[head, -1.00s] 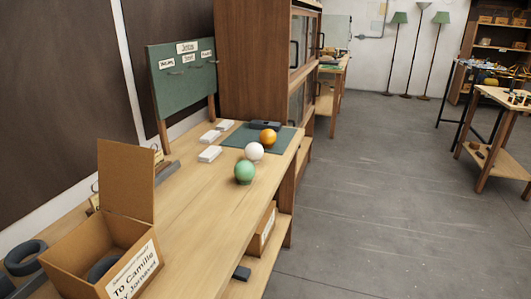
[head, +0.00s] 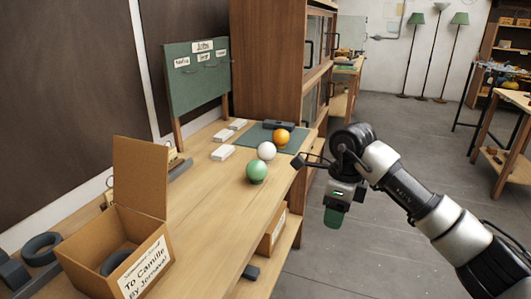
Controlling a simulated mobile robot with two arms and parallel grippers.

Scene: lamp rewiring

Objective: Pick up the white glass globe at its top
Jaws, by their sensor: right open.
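The white glass globe (head: 266,151) sits on the workbench, between an orange globe (head: 282,137) behind it and a green globe (head: 257,171) in front. Its top is uncovered. My right gripper (head: 312,161) is open and empty, to the right of the globes near the bench's right edge. Its dark fingers point left toward the globes, apart from them. My left gripper is not in view.
A green mat (head: 250,134) lies under the far part of the globe row. White boxes (head: 222,153) lie to the left. An open cardboard box (head: 120,250) stands at the near left, and a tall wooden cabinet (head: 265,60) behind. The bench middle is clear.

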